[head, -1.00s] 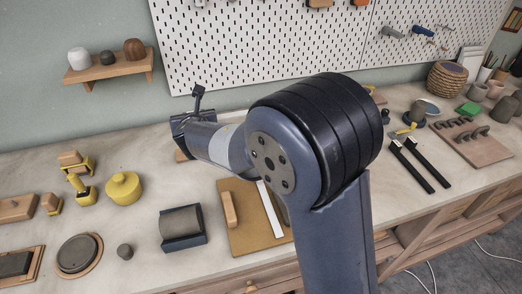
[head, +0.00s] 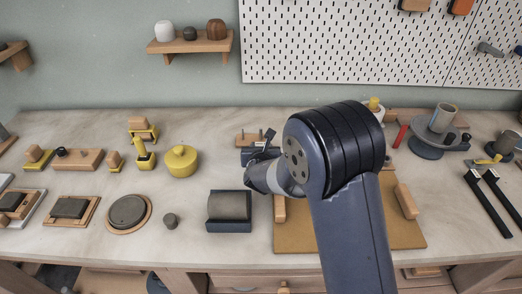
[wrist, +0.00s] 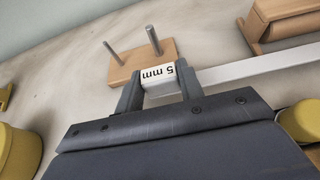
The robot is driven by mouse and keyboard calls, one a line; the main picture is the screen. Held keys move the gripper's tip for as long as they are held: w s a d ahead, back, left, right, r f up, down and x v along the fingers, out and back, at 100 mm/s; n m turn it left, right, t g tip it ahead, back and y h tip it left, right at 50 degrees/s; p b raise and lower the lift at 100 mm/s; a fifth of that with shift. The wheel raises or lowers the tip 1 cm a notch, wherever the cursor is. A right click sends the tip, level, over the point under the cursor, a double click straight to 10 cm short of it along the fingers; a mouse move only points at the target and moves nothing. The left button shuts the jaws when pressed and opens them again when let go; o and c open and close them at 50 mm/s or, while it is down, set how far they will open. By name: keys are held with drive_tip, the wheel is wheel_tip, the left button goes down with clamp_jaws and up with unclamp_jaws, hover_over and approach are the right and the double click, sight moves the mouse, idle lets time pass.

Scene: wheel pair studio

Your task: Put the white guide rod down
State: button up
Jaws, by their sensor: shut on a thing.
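In the wrist view my gripper (wrist: 158,88) is shut on the white guide rod (wrist: 250,69), near its end marked "5 mm". The rod's long bar runs off to the right edge of that view. A wooden block with two upright metal pins (wrist: 150,60) stands just behind the held end; I cannot tell whether the rod touches it. In the head view my gripper (head: 262,150) is small and partly covered by my arm, in front of the same pin block (head: 248,140). The rod is not visible in the head view.
A tan board with wooden strips (head: 300,244) lies partly behind my arm. A dark cradle with a grey cylinder (head: 229,227) is at its left. A yellow pot (head: 181,162) stands further left. Black bars (head: 487,203) lie at right. Bare worktop shows around the pot.

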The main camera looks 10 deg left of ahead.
drive_tip(key=shift+f, duration=0.5)
drive_tip(key=shift+f+b, duration=0.2)
drive_tip(key=shift+b, duration=0.1)
drive_tip(key=o, duration=1)
drive_tip(key=shift+r, duration=0.15)
